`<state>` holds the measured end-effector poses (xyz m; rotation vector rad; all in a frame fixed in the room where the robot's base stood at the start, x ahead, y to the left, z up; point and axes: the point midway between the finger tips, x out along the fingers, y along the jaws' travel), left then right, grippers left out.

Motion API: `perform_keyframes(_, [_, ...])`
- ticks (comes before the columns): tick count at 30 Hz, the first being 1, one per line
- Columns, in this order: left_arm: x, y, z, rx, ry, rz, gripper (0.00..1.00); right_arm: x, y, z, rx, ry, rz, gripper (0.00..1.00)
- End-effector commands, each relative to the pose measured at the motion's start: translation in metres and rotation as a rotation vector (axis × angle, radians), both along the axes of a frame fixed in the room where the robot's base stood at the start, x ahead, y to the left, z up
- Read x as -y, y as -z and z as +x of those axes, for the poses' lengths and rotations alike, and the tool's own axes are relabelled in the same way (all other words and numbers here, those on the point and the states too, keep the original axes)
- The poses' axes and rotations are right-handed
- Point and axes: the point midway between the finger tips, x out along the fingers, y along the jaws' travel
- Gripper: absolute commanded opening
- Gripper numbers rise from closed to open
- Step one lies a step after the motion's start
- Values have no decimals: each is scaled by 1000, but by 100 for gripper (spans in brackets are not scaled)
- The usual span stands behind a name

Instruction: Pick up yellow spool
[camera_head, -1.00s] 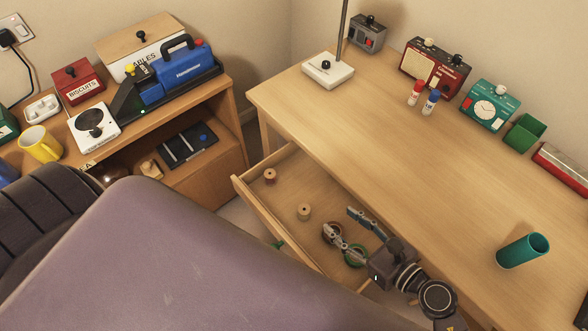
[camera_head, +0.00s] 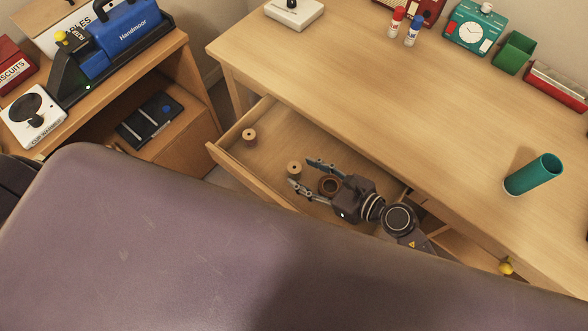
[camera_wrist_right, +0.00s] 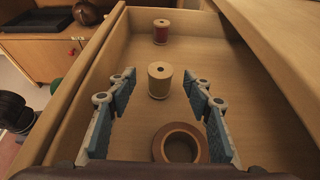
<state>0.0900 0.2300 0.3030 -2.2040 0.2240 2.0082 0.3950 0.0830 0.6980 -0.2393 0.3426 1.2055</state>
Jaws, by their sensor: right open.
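The spool with pale yellowish thread (camera_head: 294,169) stands upright in the open drawer (camera_head: 268,160). It also shows in the right wrist view (camera_wrist_right: 159,82), centred between the fingertips. My right gripper (camera_head: 303,174) is open and empty, low over the drawer. In the right wrist view my right gripper (camera_wrist_right: 159,75) has one finger on each side of the spool, without visible contact. A second spool with red thread (camera_wrist_right: 161,32) stands farther along the drawer; it also shows in the head view (camera_head: 249,136). My left gripper is not in view.
A brown ring, like a tape roll (camera_head: 329,186), lies in the drawer close under my right gripper; it also shows in the right wrist view (camera_wrist_right: 180,145). The drawer walls run along both sides. The desk top (camera_head: 370,90) overhangs the drawer's back.

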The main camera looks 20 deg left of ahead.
Motion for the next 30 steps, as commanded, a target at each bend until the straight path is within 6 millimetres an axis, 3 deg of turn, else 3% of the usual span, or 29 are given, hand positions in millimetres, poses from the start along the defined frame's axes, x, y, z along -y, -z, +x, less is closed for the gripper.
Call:
perform_keyframes(8, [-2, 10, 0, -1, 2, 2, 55, -33, 13, 13, 1, 0, 2, 46])
perform_keyframes(17, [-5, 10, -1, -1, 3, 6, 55, -37, 13, 14, 0, -1, 0, 46])
perform_keyframes(27, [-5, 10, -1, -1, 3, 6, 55, -37, 13, 14, 0, 0, 0, 10])
perform_keyframes(30, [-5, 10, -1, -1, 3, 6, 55, -37, 13, 14, 0, 0, 0, 7])
